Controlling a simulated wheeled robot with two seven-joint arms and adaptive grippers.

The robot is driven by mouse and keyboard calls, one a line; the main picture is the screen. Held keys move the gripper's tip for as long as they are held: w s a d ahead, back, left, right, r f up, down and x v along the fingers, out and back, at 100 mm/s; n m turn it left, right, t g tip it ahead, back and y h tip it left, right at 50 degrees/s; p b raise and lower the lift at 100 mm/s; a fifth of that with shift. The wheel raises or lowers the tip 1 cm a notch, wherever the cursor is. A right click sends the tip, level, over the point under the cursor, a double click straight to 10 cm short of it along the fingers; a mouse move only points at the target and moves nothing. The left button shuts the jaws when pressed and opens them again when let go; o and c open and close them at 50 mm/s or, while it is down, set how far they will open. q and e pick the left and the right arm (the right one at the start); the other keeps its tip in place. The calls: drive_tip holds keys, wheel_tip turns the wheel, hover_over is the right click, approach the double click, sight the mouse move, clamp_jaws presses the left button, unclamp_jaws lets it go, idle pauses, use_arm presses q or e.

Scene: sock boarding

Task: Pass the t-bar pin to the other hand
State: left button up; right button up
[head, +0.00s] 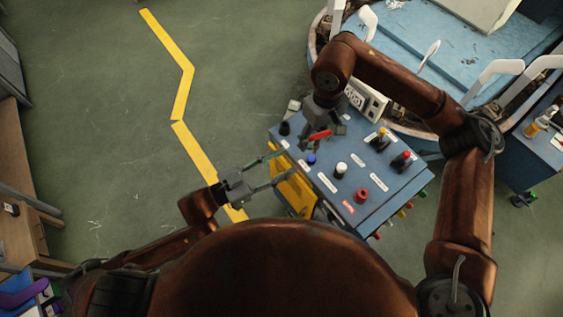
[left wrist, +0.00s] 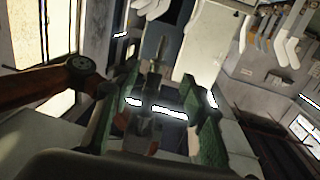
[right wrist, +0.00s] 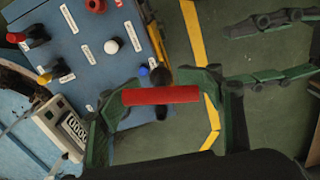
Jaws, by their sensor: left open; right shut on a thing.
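The t-bar pin (head: 320,136) shows a red crossbar in the head view, held above the blue control box. My right gripper (head: 324,126) is shut on it. In the right wrist view the red crossbar (right wrist: 160,95) spans between the green fingers, with dark parts showing above and below it. My left gripper (head: 286,166) is open and empty, to the left of the pin and apart from it. Its two spread fingers show at the right of the right wrist view (right wrist: 290,47). In the left wrist view a thin grey shape stands between its fingers; I cannot tell what it is.
The blue control box (head: 330,200) lies below the grippers, with several knobs and levers on top. A digital display unit (head: 367,100) stands at its back edge. A blue machine with white sock forms (head: 495,70) is at the back right. Green floor is clear at the left.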

sight(319, 145)
use_arm(q)
drive_tip(key=x, duration=1.2)
drive_tip(key=shift+s+d+r, duration=0.1)
drive_tip(key=shift+s+r, duration=0.1)
drive_tip(key=shift+s, duration=0.05)
drive_tip(key=shift+s, duration=0.1)
clamp_jaws()
use_arm(e)
drive_tip(key=o, duration=0.9)
drive_tip(key=shift+w, duration=0.1)
drive_tip(key=o, duration=0.7)
